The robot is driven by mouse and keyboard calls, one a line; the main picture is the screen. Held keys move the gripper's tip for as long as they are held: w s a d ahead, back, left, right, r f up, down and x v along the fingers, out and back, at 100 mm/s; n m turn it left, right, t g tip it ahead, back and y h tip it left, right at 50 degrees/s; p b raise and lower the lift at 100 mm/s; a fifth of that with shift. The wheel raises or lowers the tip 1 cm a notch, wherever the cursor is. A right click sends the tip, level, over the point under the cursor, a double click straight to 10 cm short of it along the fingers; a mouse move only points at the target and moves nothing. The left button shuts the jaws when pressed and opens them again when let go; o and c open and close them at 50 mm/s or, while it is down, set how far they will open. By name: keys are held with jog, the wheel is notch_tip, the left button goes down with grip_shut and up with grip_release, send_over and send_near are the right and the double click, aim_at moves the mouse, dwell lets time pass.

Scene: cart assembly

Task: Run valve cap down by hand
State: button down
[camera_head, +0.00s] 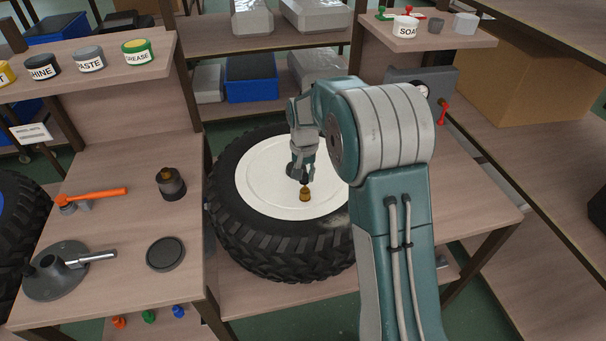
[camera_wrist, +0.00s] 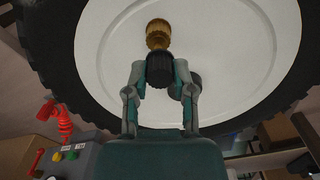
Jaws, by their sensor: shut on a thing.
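The tyre (camera_head: 232,218) lies flat with a white wheel disc (camera_head: 265,185) in its middle. A brass valve part (camera_head: 305,195) stands on the disc; in the wrist view the ribbed brass piece (camera_wrist: 158,33) shows just beyond a black cap (camera_wrist: 160,70). My gripper (camera_head: 300,175) is low over the disc, close to the brass part. In the wrist view my gripper (camera_wrist: 160,78) has its two fingers on either side of the black cap and is shut on it. Cap and brass overlap in that view; I cannot tell whether they are threaded together.
The left bench holds an orange-handled tool (camera_head: 97,196), a dark cup with a brass top (camera_head: 171,184), a round black lid (camera_head: 165,254) and a grey base with a handle (camera_head: 60,272). Labelled tins line the left shelf (camera_head: 110,75). A gauge box with a red part (camera_head: 420,85) stands behind my arm.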

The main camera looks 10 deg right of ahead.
jog(key=shift+f, duration=1.4)
